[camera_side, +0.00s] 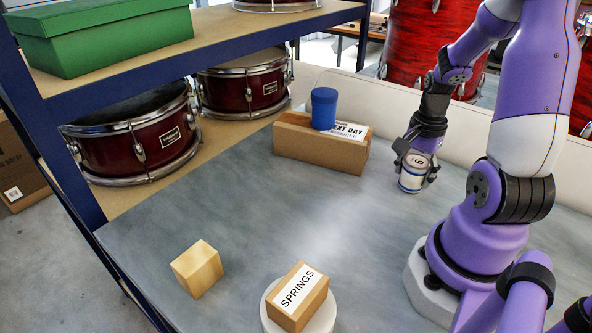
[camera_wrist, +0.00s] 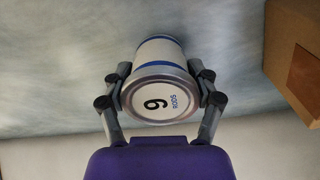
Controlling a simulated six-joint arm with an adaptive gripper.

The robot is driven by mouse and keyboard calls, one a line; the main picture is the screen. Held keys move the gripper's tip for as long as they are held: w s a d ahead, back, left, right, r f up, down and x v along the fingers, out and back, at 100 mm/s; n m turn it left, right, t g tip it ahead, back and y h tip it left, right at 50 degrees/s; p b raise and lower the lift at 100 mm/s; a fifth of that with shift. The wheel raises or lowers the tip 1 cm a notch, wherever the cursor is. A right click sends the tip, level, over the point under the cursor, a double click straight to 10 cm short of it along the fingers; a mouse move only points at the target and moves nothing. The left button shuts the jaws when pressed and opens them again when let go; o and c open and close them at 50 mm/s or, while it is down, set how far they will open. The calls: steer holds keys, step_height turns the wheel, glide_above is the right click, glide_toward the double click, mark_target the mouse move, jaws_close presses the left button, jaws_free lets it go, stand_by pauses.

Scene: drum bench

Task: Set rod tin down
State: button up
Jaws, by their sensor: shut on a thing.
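The rod tin (camera_side: 413,175) is a white can with blue bands and a silver rim. Its lid carries a large 9 and the word RODS in the wrist view (camera_wrist: 160,97). My gripper (camera_side: 416,165) is shut on the tin, with a finger on each side of it; the fingers also show in the wrist view (camera_wrist: 160,88). The tin is tilted a little in the side view, close over the grey bench top (camera_side: 235,215). I cannot tell whether its base touches the bench.
A cardboard box (camera_side: 310,150) with a blue jar (camera_side: 324,108) on it stands left of the tin. A SPRINGS box (camera_side: 297,297) sits on a white round stand (camera_side: 325,318) in front. A wooden block (camera_side: 197,268) lies front left. Shelves with drums (camera_side: 135,140) stand left. The bench middle is clear.

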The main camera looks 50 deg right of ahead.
mark_target(418, 160)
steer(key=shift+f, duration=0.15)
steer(key=o, duration=1.3)
step_height(418, 160, up, 12)
steer(key=shift+f, duration=0.2)
steer(key=shift+w+a+r, duration=0.1)
steer(key=shift+w+r, duration=0.05)
steer(key=shift+r, duration=0.2)
steer(key=w+a+r+n+t, duration=0.2)
steer(key=w+a+n, duration=0.1)
steer(key=a+n, duration=0.6)
steer(key=w+a+r+n+t, duration=0.1)
steer(key=w+a+n+t, duration=0.2)
steer(key=a+n, duration=0.7)
steer(key=shift+a+r+n+t, duration=0.15)
steer(key=shift+r+n+t, duration=0.15)
steer(key=shift+r+n, duration=0.1)
